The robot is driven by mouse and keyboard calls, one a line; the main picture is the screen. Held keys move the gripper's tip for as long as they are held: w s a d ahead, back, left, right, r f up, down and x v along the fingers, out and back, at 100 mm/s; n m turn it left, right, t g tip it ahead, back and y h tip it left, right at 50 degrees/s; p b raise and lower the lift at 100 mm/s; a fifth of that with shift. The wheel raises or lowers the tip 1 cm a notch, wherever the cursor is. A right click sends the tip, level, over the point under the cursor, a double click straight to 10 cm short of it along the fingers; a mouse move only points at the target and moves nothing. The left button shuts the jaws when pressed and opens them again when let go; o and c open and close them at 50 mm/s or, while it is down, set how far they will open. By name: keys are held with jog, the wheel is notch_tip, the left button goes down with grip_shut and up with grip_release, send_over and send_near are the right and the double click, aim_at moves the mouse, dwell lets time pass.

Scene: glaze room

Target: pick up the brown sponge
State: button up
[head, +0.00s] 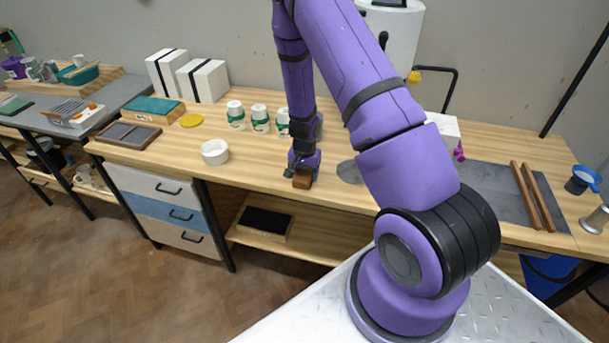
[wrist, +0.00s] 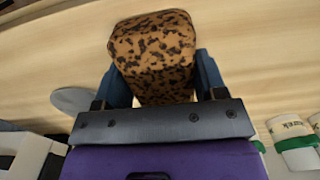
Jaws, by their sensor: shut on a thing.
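The brown sponge (wrist: 153,55) is a block with dark speckles, seen large in the wrist view between my two fingers. In the head view the sponge (head: 302,180) is a small brown block near the front edge of the wooden bench (head: 262,176). My gripper (head: 302,172) points down over it and is shut on it; in the wrist view the fingers (wrist: 158,82) press its two sides. I cannot tell whether the sponge touches the bench or is slightly above it.
Several white jars with green bands (head: 236,116) stand behind and left of my gripper. A grey round plate (head: 352,172) lies close on the right. The bench's front edge is near.

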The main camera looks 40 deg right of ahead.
aim_at(304, 172)
jog(key=shift+r, duration=1.65)
jog(key=s+a+r, duration=0.1)
jog(key=s+a, duration=0.3)
jog(key=s, duration=1.1)
jog(key=shift+s+a+r, duration=0.15)
jog(key=shift+a, duration=0.05)
jog(key=shift+o, duration=1.1)
jog(key=shift+c, duration=0.5)
